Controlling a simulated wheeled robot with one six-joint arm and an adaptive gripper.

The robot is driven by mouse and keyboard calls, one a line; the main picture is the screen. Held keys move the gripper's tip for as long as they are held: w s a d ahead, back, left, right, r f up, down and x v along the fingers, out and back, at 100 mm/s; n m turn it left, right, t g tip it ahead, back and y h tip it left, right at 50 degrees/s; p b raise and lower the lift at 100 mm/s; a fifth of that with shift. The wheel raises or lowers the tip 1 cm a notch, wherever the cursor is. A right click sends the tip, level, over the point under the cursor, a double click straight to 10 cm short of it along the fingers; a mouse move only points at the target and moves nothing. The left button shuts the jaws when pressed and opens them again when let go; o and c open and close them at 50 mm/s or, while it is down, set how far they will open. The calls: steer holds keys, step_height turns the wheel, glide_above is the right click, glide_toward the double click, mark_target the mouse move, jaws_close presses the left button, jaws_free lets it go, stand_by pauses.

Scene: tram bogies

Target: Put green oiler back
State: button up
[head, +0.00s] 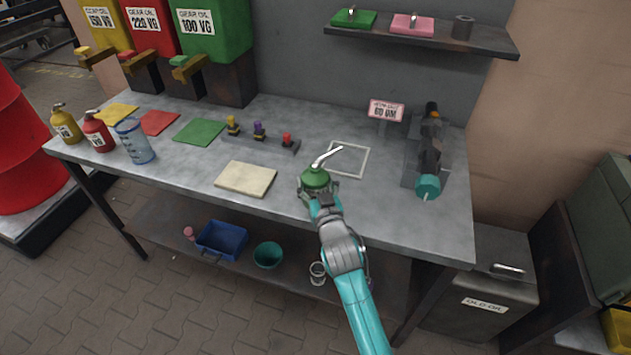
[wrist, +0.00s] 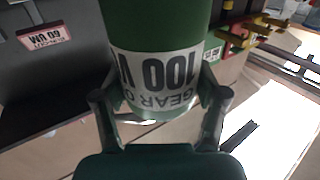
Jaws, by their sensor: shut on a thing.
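The green oiler (head: 315,179), with a green body and a pale bent spout, is in my gripper (head: 318,196) above the front part of the bench. In the wrist view the oiler (wrist: 155,25) stands between the two fingers of my gripper (wrist: 158,98), its white label reading GEAR OIL 100 V, upside down in the picture. The fingers are shut on its sides. A bare green mat (head: 200,132) lies on the bench to the left. The yellow oiler (head: 66,127) and the red oiler (head: 97,134) stand at the bench's left end.
A blue-marked beaker (head: 135,142), a beige pad (head: 246,179) and a rack with several coloured knobs (head: 262,138) lie left of my gripper. A white square outline (head: 362,173) is behind it. A dark tool with a teal end (head: 428,186) stands right. A shelf (head: 440,37) hangs above.

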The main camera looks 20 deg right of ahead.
steer(key=o, duration=1.7)
steer(key=shift+s, duration=0.2)
steer(key=s, duration=0.7)
steer(key=s+a, duration=0.1)
steer(key=s, duration=0.3)
steer(key=shift+s+r, duration=0.1)
steer(key=shift+s, duration=0.2)
